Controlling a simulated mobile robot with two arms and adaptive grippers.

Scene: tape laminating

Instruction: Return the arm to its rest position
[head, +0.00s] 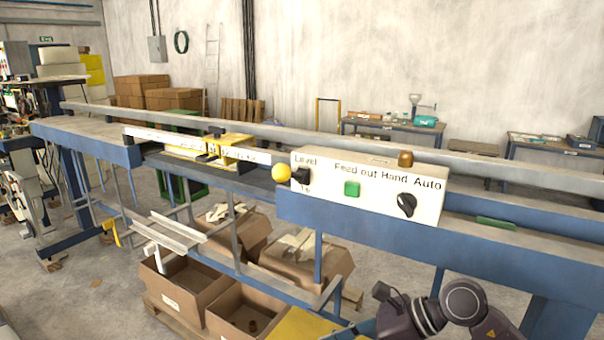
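Dark grey links of one of my arms show at the bottom right edge, below the machine's front blue beam. No gripper fingers can be made out on it, and no other arm shows. The white control panel (330,199) sits on the laminating machine (80,133). Nothing of mine touches the panel.
Open cardboard boxes (184,285) stand on a pallet under the machine. A metal bracket (165,232) juts from its front. Workbenches (390,130) stand by the back wall. Open floor (100,295) lies at the lower left.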

